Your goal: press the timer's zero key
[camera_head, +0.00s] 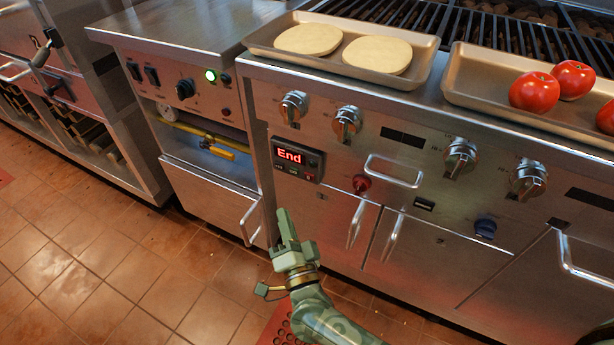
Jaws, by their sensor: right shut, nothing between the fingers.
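The timer (298,160) is a small dark panel on the steel front of the grill, left of its middle. Its red display reads "End". A row of small keys sits below and beside the display; their marks are too small to read, so I cannot tell which is the zero key. My right gripper (285,222) is shut and empty, pointing up, below the timer and apart from it in the picture. My left gripper is not in view.
Knobs (347,121), a red knob (361,184) and a bar handle (394,170) stick out near the timer. Trays of flatbread (377,55) and tomatoes (534,92) sit above. A cabinet with a lit green button (211,76) stands left. The tiled floor (130,262) is open.

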